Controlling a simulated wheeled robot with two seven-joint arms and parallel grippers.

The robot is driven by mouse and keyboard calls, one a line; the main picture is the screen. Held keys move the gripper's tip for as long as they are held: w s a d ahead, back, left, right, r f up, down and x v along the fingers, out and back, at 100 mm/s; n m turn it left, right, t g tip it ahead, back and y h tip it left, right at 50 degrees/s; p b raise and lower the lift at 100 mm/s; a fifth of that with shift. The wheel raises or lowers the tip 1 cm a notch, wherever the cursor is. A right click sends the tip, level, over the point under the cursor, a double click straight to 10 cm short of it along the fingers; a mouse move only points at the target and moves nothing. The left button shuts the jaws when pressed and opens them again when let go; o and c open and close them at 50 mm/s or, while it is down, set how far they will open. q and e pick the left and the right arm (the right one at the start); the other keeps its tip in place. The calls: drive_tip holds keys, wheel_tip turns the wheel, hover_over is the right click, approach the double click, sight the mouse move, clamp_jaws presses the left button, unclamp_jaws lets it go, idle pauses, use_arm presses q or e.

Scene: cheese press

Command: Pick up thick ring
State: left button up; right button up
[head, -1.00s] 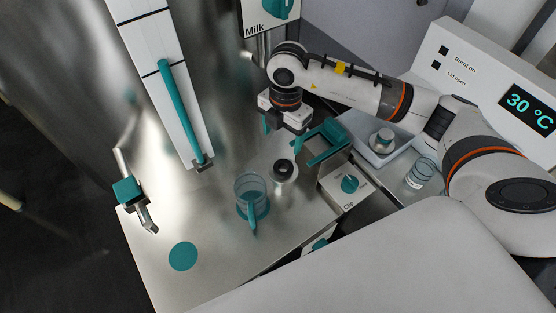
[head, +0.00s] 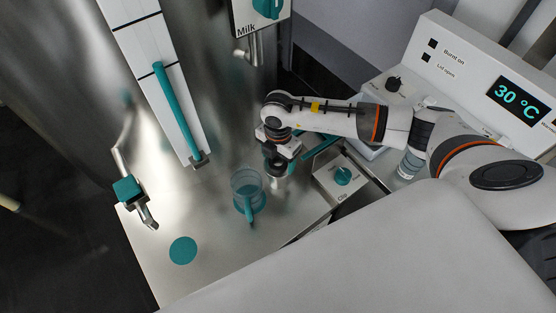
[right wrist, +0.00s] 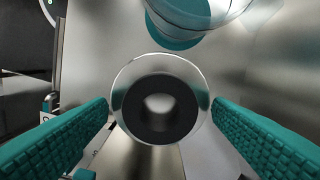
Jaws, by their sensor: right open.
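The thick ring (right wrist: 129,107) is a round dark ring with a light centre, surrounded by a shiny metal rim, on the steel counter. In the right wrist view it lies between the two teal fingers of my right gripper (right wrist: 160,125), with a gap on each side. In the head view my right gripper (head: 281,158) points down over the same spot and partly hides the ring, and a metal part (head: 278,183) shows below the fingers. The right gripper is open and empty. My left gripper is not in view.
A clear jug with a teal handle (head: 249,205) stands close by on the counter (head: 215,255). A tap (head: 130,190) and a teal disc (head: 183,250) are at the left.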

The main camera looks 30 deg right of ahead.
drive_tip(key=shift+f, duration=0.1)
drive_tip(key=shift+c, duration=0.4)
drive_tip(key=c, duration=1)
